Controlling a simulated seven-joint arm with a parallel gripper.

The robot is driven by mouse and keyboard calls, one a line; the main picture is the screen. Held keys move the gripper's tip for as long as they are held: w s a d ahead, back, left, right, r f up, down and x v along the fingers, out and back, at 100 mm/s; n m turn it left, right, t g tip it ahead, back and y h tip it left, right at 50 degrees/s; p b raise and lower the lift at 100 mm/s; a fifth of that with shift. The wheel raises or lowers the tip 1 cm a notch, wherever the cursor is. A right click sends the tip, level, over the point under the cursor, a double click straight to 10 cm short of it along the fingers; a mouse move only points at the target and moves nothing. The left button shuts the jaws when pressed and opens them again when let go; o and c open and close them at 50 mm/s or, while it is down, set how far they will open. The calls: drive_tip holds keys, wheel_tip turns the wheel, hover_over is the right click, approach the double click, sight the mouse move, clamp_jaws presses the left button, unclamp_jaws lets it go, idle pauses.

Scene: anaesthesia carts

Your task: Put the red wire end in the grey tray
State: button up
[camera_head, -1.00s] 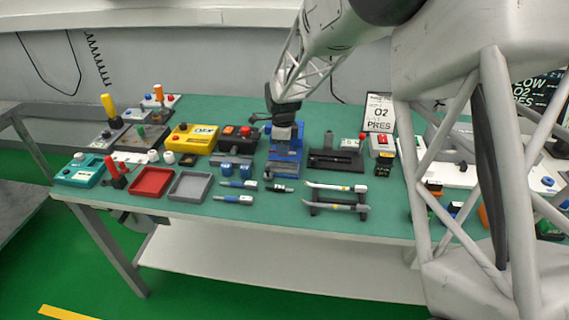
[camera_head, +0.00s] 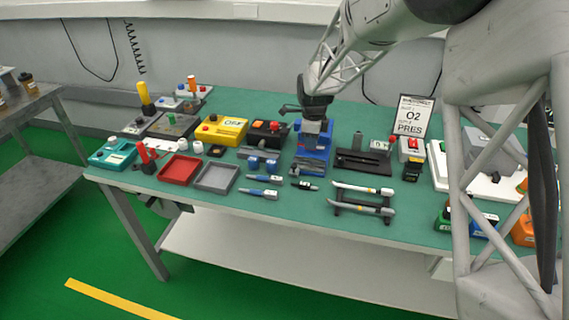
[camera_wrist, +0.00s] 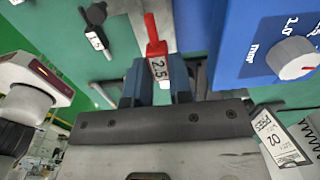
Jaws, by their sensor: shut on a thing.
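The red wire end (camera_wrist: 154,40), with a white tag marked 2.5, is between the two blue fingers of my gripper (camera_wrist: 158,88) in the wrist view. The fingers are shut on it. In the head view my gripper (camera_head: 314,116) is over the blue device near the table's middle, and the wire end cannot be made out there. The grey tray (camera_head: 236,178) lies flat at the table's front left, to the left of my gripper and nearer the front edge. It looks empty.
A red tray (camera_head: 180,170) lies just left of the grey one. Blue pen-like pieces (camera_head: 258,192) and a black piece (camera_head: 304,185) lie to its right. The blue device (camera_head: 313,148) stands below my gripper. A black rack (camera_head: 362,207) is at front right.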

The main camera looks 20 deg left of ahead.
drive_tip(key=shift+s+a, duration=0.1)
drive_tip(key=s+a+f, duration=0.1)
drive_tip(key=s+a, duration=0.7)
drive_tip(key=s, duration=0.4)
drive_tip(key=s+a+f, duration=0.1)
drive_tip(key=s+a, duration=0.7)
drive_tip(key=s, duration=0.5)
drive_tip(key=shift+a+f, duration=0.3)
drive_tip(key=shift+a, duration=0.1)
hover_over(218, 179)
drive_tip(key=shift+w+f, duration=0.1)
drive_tip(key=shift+f, duration=0.6)
drive_tip(key=shift+f, duration=0.1)
drive_tip(key=shift+f, duration=1.7)
drive_tip(key=shift+f, duration=0.1)
